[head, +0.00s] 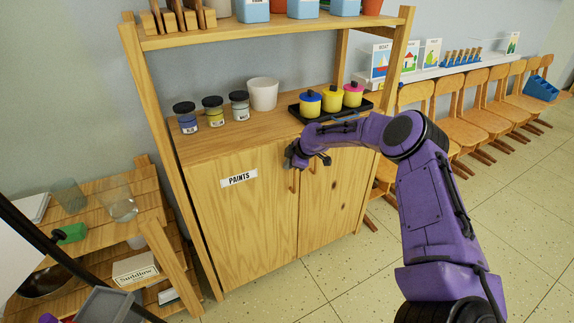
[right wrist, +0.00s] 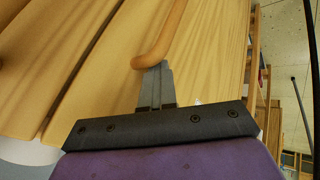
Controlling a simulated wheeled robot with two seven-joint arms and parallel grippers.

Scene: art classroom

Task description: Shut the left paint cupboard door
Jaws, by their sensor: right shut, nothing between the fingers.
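The left paint cupboard door (head: 240,225) carries a PAINTS label. It looks flush or nearly flush with the right door (head: 334,200); I cannot tell if a small gap is left. My right gripper (head: 306,160) is at the upper inner edge of the left door, in front of the seam, partly hiding the door tops. In the right wrist view its fingers (right wrist: 155,88) are shut and empty. Their tips are beside the end of a wooden bar handle (right wrist: 168,42), very close to it; contact is unclear.
Paint jars (head: 213,111), a white pot (head: 263,94) and a black tray (head: 293,109) with lidded yellow pots stand on the cupboard top, just above my right gripper. A low wooden rack (head: 155,258) stands at left. Chairs (head: 448,125) line the wall. Floor at right is clear.

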